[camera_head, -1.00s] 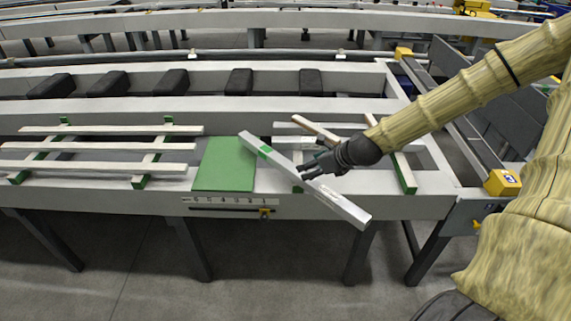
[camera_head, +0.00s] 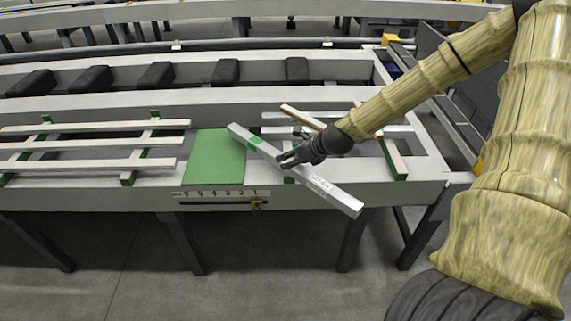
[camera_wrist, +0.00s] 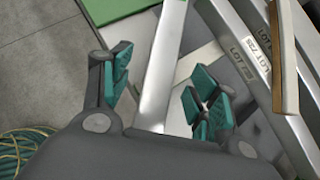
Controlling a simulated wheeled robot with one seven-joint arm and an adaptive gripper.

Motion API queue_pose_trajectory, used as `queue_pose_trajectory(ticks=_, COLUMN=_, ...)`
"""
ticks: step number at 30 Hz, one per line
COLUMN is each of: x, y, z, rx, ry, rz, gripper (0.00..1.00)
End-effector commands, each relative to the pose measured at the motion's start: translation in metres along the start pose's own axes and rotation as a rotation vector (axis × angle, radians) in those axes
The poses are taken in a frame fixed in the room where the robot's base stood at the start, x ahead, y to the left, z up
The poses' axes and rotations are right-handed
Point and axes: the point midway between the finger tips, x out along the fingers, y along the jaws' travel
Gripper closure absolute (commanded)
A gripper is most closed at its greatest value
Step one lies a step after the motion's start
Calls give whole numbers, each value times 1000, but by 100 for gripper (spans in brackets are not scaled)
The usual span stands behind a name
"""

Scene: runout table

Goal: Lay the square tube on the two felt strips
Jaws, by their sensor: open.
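The silver square tube (camera_head: 335,193) lies slantwise at the front of the table, with a green band near its far-left end and a printed label on its near half. Its near-right end juts past the front edge. My gripper (camera_head: 284,160) is at the tube between band and label. In the wrist view the open fingers (camera_wrist: 162,88) stand on either side of the tube (camera_wrist: 168,45), with gaps showing. Green-edged strips at left (camera_head: 128,178) (camera_head: 5,179) carry several slim bars. I cannot tell for sure which strips are the two felt ones.
A green mat (camera_head: 214,160) lies left of the tube, above a numbered scale (camera_head: 222,193). Right of it are labelled tubes (camera_wrist: 240,60), a slanting wooden-faced bar (camera_head: 300,117) and a green-sided bar (camera_head: 394,160). Black blocks (camera_head: 227,74) line the back.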

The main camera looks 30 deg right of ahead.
Motion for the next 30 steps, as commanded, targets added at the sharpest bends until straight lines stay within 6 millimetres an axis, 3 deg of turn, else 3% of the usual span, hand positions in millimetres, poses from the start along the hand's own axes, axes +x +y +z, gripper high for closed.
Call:
queue_pose_trajectory(ticks=11, x=10, y=-1, z=-2, rx=0, ry=2, rz=1, gripper=39)
queue_pose_trajectory(ticks=30, x=50, y=-5, z=-6, rx=0, ry=1, rz=0, gripper=39)
